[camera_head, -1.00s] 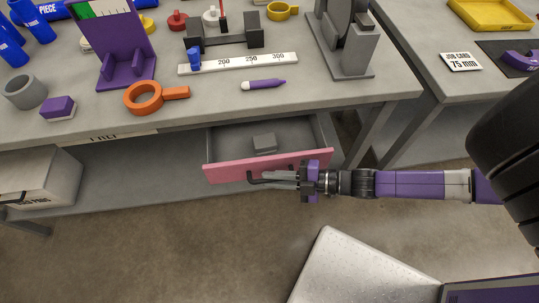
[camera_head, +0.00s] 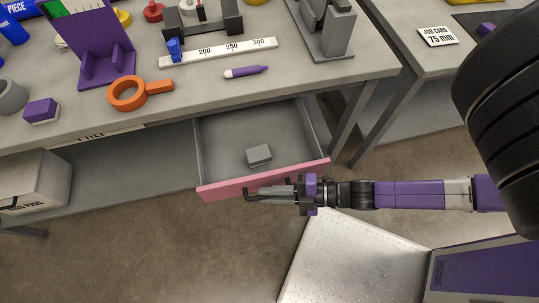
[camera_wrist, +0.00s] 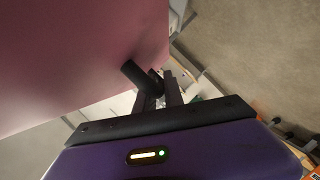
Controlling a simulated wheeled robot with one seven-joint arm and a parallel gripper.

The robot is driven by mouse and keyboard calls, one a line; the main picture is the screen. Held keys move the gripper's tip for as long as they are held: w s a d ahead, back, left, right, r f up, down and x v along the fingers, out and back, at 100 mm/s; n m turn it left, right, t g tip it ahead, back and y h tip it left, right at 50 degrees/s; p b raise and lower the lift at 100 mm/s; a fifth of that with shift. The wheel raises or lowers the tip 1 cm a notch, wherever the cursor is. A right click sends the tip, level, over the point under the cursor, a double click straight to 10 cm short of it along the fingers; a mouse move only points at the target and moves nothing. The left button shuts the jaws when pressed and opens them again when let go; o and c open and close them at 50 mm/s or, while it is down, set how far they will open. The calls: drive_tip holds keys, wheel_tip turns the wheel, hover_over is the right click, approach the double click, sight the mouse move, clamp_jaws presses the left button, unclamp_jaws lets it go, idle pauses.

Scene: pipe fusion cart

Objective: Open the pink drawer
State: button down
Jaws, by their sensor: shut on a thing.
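The pink drawer (camera_head: 225,188) is pulled well out from under the grey workbench. Its pink front faces me, and a small grey block (camera_head: 258,155) lies inside on the drawer floor. My gripper (camera_head: 268,192) is at the drawer front, shut on the dark bar handle (camera_head: 250,196). In the wrist view the pink front (camera_wrist: 80,60) fills the upper left, and the black handle (camera_wrist: 138,75) runs in between my finger tips (camera_wrist: 160,95). The fingers hide part of the handle.
The workbench top (camera_head: 200,100) carries an orange ring tool (camera_head: 128,93), a purple marker (camera_head: 247,71), a white ruler (camera_head: 220,51) and a purple stand (camera_head: 105,50). A white box (camera_head: 30,180) sits on the lower shelf at left. Floor in front of the drawer is clear.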

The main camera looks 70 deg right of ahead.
drive_tip(key=c, duration=1.7)
unclamp_jaws()
drive_tip(key=shift+s+d, duration=0.1)
drive_tip(key=shift+s, duration=0.05)
drive_tip(key=b+v, duration=0.1)
drive_tip(key=v, duration=0.6)
drive_tip(key=shift+s, duration=0.3)
